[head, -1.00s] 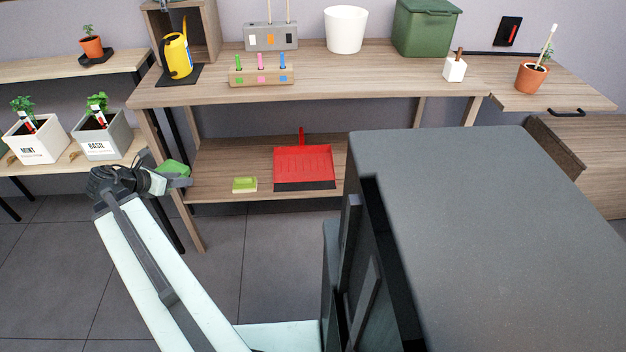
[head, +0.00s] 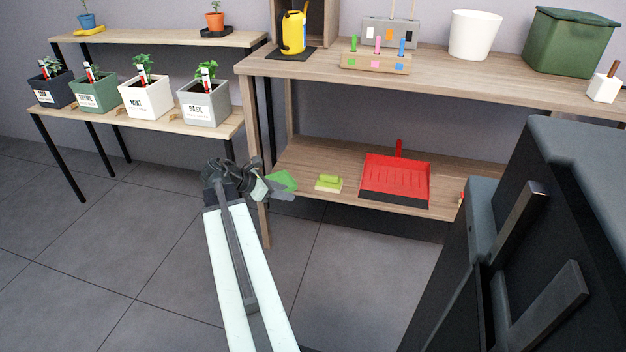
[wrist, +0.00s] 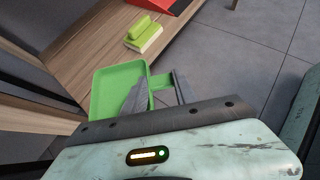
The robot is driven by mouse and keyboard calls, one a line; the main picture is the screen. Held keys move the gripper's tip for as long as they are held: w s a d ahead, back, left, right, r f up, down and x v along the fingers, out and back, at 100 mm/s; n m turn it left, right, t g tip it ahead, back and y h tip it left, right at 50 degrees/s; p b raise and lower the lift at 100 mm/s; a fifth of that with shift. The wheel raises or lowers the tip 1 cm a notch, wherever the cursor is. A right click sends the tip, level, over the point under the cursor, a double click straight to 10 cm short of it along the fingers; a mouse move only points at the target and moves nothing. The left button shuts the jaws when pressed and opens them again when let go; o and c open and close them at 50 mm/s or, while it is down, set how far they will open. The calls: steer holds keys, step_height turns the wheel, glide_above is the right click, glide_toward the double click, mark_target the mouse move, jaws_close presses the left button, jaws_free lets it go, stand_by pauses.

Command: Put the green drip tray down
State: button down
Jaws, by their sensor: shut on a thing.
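The green drip tray (wrist: 118,88) is a shallow square dish with a short tab handle. My gripper (wrist: 158,90) is shut on it, with the fingers at the tray's handle side. In the head view the tray (head: 283,181) shows as a small green patch past my gripper (head: 272,190), partly hidden by it. It is held in front of the left end of the workbench's lower shelf. In the wrist view the tray overlaps the shelf edge; I cannot tell whether it touches it.
The lower shelf (head: 330,204) holds a yellow-green sponge or brush (head: 328,184) and a red dustpan (head: 396,180). A plant stand at left holds several labelled pots, including the basil pot (head: 205,102). Above, a blue pot (head: 88,21) sits on a yellow tray (head: 88,31). The floor is clear.

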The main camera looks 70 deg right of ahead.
steer(key=d, duration=0.8)
steer(key=d+f+b, duration=0.1)
steer(key=d, duration=0.3)
steer(key=shift+w+d+f, duration=0.1)
steer(key=shift+w+d, duration=0.1)
steer(key=shift+w, duration=0.05)
step_height(320, 180, down, 4)
steer(key=b, duration=0.4)
steer(key=shift+r, duration=0.25)
steer(key=shift+f, duration=0.25)
steer(key=c, duration=1)
jaws_free()
steer(key=shift+r, duration=0.15)
